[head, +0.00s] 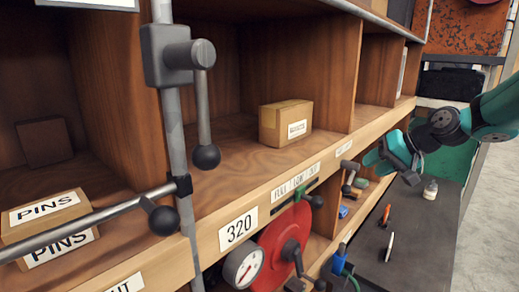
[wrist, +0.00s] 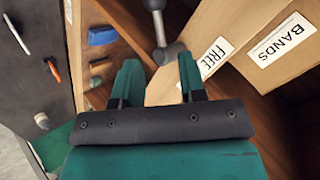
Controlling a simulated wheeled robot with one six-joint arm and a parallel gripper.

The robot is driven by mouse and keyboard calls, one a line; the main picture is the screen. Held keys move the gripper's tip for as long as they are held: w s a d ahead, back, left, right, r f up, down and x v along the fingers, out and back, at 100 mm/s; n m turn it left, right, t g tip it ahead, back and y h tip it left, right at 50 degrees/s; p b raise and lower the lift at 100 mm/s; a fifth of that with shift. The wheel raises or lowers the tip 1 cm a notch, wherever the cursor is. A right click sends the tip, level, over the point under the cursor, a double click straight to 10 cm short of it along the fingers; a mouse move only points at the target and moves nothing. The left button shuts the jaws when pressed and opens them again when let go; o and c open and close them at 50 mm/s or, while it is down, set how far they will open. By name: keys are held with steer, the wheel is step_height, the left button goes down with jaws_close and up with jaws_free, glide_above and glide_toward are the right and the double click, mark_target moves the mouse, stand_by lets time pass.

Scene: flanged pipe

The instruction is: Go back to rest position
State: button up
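My gripper (head: 371,157) is at the end of my green and dark arm, in front of the wooden shelf's front edge at the right of the head view. Its fingers are small and partly hidden there. In the wrist view my gripper (wrist: 160,78) shows two green fingers standing apart with nothing between them. A grey lever (wrist: 158,22) with a round knob lies beyond the fingertips; I cannot tell how near it is.
A wooden shelf (head: 225,180) holds a carton (head: 286,123) and a PINS box (head: 48,225). A grey vertical pipe (head: 174,120) with levers stands in front. Below are a red disc (head: 272,255) and a gauge (head: 243,266). A dark worktop (head: 420,240) bears loose pens and a small bottle (head: 430,189).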

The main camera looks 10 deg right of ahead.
steer(key=s+a+f+n+g+h, duration=0.15)
steer(key=s+a+f, duration=0.25)
steer(key=s+a, duration=0.4)
steer(key=s+a+f+n+g+h, duration=0.1)
steer(key=s+f+g+h, duration=0.1)
steer(key=s, duration=0.5)
steer(key=s+a+f+n+g+h, duration=0.1)
steer(key=s+f+h, duration=0.15)
steer(key=s, duration=0.35)
steer(key=s+a+f+n+g+y+b, duration=0.1)
steer(key=s+a+f+n+y+b, duration=0.1)
steer(key=s+a+f+b, duration=0.3)
steer(key=s+a+f+n+g+y+b, duration=0.1)
steer(key=s+a+f+n+b, duration=0.3)
steer(key=a+b, duration=0.5)
step_height(320, 180, down, 2)
steer(key=s+y+b, duration=0.1)
steer(key=b, duration=0.4)
steer(key=shift+s+n+g, duration=0.25)
steer(key=shift+n+g, duration=0.1)
